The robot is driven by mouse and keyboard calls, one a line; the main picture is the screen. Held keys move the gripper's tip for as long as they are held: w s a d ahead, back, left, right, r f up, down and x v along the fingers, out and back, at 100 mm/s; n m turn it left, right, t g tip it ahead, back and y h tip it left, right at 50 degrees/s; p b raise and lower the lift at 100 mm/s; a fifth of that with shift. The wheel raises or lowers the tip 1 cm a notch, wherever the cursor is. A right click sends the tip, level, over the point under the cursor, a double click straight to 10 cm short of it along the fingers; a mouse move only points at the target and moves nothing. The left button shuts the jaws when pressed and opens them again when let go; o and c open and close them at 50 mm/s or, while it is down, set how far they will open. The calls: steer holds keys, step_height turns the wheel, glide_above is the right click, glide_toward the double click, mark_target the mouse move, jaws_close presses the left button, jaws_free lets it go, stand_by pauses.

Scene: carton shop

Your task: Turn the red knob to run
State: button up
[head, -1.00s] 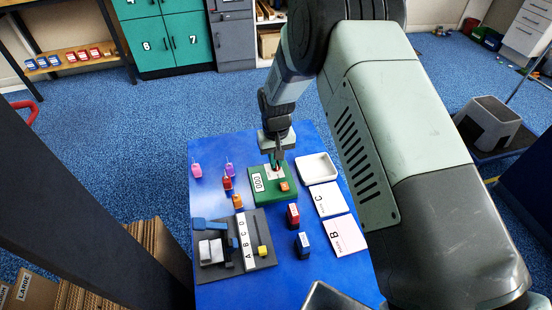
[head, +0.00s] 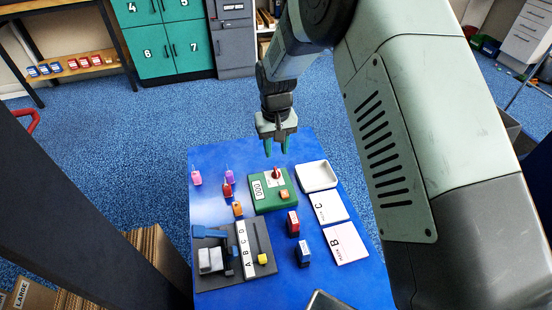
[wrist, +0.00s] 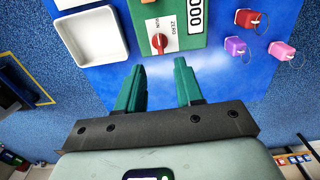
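The red knob (head: 276,173) stands on the green panel (head: 262,205) on the blue table. My gripper (head: 277,150) is open and empty, above and behind the knob in the head view. In the wrist view its green fingers (wrist: 159,72) are spread wide, apart from the knob.
A white tray (head: 317,175) lies right of the panel. Cards C (head: 328,208) and B (head: 346,243), small stamps, purple, pink and red tags, and a grey lettered fixture (head: 265,268) occupy the table. An orange block (head: 284,194) is on the panel.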

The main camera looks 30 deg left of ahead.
step_height(320, 180, up, 3)
steer(key=shift+f, duration=0.2)
stand_by(0.4)
steer(key=d+r+m+t, duration=0.3)
steer(key=d+r+m, duration=0.1)
steer(key=d+r, duration=1.95)
steer(key=s+d+r+m+t, duration=0.1)
steer(key=s+d+r+m, duration=0.1)
steer(key=s+d, duration=0.6)
steer(key=s+d+r+m+t, duration=0.1)
steer(key=s+d+r+m, duration=0.1)
steer(key=s+d+r, duration=0.2)
steer(key=s+d, duration=0.3)
steer(key=s, duration=0.4)
steer(key=shift+d+m+t, duration=0.3)
steer(key=shift+d+m, duration=0.1)
